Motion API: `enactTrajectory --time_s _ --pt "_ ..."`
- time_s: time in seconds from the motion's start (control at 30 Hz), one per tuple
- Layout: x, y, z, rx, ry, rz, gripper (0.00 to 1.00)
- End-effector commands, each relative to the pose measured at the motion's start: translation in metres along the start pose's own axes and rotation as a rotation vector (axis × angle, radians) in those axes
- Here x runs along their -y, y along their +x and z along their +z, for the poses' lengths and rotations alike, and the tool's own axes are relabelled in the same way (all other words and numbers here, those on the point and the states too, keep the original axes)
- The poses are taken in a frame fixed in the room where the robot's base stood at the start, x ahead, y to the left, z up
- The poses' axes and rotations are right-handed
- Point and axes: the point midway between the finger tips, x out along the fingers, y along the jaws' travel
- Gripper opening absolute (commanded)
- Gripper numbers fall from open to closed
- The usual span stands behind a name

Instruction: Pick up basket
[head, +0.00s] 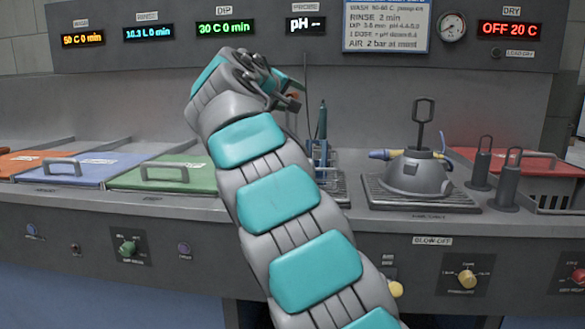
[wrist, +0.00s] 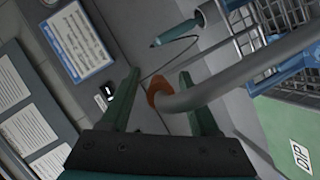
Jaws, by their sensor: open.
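The basket (wrist: 262,38) shows in the wrist view as grey wire with blue edges at the upper right. A thick grey curved bar (wrist: 235,78), which looks like its handle, runs from the right to an orange end (wrist: 158,92) between my fingers. My gripper (wrist: 157,76) is open, with one dark green finger on each side of that orange end. I cannot tell whether either finger touches it. In the head view my gripper (head: 288,92) is above the middle of the counter, and blue framework (head: 322,152) below it is partly hidden by my arm.
Left of my arm are lidded basins with green (head: 165,176), blue (head: 88,168) and orange lids. To the right, a grey dome-shaped device (head: 413,176) stands on a grate, with two upright dark handles beside it. The control panel (head: 225,28) is close behind my gripper.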

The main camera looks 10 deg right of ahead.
Motion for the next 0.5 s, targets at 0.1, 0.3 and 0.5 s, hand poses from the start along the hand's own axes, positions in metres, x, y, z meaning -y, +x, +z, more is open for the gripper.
enactTrajectory --time_s 0.1,0.3,0.5 --pt "-0.0003 -0.0007 0.0 0.0 0.0 0.001 0.62" --pt "-0.0004 -0.0008 0.0001 0.0 0.0 0.001 0.43" --pt "-0.0004 -0.0009 0.0002 0.0 0.0 0.001 0.2"
